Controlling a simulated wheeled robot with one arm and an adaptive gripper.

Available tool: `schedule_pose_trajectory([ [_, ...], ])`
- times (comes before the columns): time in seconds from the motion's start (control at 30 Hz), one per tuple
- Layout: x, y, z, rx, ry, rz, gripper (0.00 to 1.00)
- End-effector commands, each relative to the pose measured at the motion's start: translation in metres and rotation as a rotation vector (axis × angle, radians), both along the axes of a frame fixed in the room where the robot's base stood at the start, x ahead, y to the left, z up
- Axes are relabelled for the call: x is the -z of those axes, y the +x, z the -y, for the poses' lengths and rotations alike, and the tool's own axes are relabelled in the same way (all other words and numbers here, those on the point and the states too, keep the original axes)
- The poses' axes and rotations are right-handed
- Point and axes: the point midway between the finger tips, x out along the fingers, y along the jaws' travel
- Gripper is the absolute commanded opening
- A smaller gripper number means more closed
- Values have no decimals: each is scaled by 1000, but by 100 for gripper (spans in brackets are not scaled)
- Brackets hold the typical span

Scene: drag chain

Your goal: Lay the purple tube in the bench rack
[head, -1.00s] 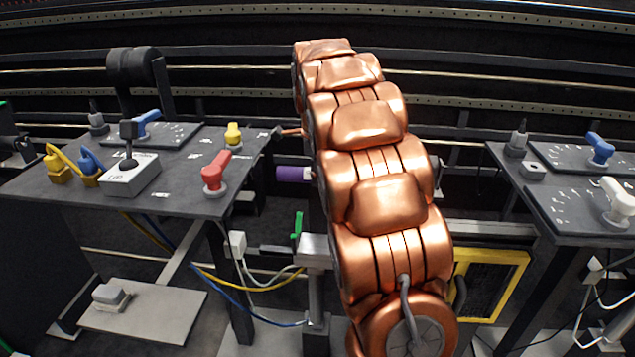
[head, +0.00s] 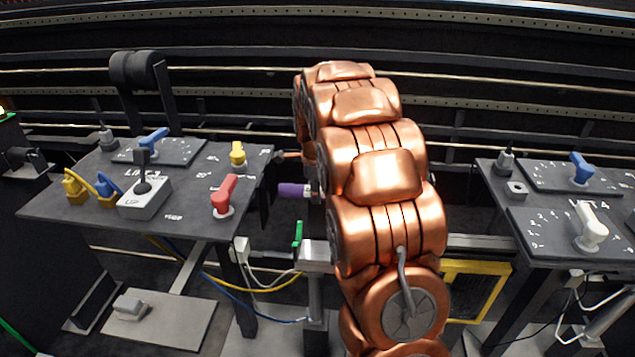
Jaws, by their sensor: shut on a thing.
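The purple tube (head: 293,190) lies level to the right of the left bench's right edge. Its left end is purple, and a pale part shows at its right, where my copper arm covers what follows. My gripper is hidden behind my arm, so I cannot see its fingers or what they hold. The left bench (head: 90,210) has a dark bracket-like part (head: 265,205) at its right edge, just left of the tube. I cannot tell whether that part is the rack, or whether the tube touches it.
The left bench carries a red lever (head: 224,197), a yellow knob (head: 237,153) and a grey switch box (head: 145,197). A green-topped post (head: 298,235) stands below the tube. A right bench (head: 545,245) has blue and white levers. Cables hang under the left bench.

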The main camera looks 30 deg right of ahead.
Motion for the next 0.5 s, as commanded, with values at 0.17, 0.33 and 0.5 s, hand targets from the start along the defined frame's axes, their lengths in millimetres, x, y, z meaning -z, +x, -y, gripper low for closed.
schedule_pose_trajectory([
  [0.17,-3,0,0,0,1,0,0],
  [0.33,-20,0,0,0,-1,1,0],
  [0.5,-41,0,0,1,0,2,0],
])
